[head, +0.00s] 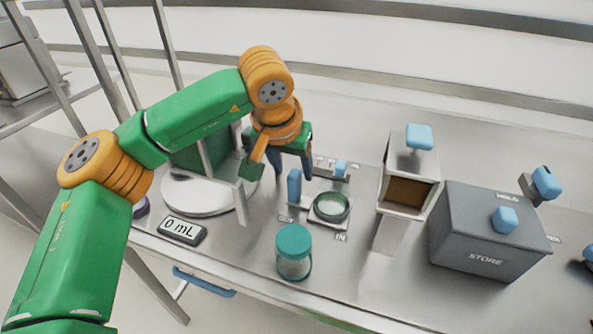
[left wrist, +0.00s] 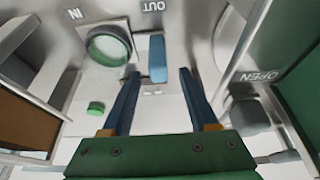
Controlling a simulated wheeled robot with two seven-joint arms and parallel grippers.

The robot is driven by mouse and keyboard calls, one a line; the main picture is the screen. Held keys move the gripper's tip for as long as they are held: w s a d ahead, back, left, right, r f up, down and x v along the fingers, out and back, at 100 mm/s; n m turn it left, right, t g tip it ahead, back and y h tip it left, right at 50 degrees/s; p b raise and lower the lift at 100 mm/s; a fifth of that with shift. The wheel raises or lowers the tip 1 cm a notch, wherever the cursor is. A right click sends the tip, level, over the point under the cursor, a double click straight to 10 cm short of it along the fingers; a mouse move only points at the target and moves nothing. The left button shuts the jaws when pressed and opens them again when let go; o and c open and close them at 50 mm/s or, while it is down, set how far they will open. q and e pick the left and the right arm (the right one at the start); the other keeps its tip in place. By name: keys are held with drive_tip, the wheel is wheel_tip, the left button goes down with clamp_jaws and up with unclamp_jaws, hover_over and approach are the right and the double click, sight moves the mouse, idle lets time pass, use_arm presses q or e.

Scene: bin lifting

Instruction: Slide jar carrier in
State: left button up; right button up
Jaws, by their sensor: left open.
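The jar carrier (head: 322,217) is a small pale plate on the bench with a green-rimmed round ring and an upright blue handle (head: 294,184) at its left. The labels OUT and IN are printed in front of it. In the left wrist view the ring (left wrist: 108,45) sits left of the blue handle (left wrist: 157,58). My left gripper (head: 293,176) points down at the handle from behind. Its fingers (left wrist: 159,74) are open, one on each side of the handle's line, with gaps visible. A jar with a teal lid (head: 294,241) stands in front of the carrier. My right gripper is not in view.
A round white plate (head: 195,200) and a 0 mL display (head: 182,230) are at left. A tall chute with a blue knob (head: 419,137) and a grey STORE box (head: 487,240) stand at right. A green button (left wrist: 96,108) lies near the carrier in the wrist view.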

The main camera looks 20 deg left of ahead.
use_arm(q)
drive_tip(key=x, duration=0.6)
drive_tip(key=shift+s, duration=0.2)
clamp_jaws()
drive_tip(key=shift+d+p, duration=0.1)
drive_tip(key=shift+p, duration=0.2)
idle(0.8)
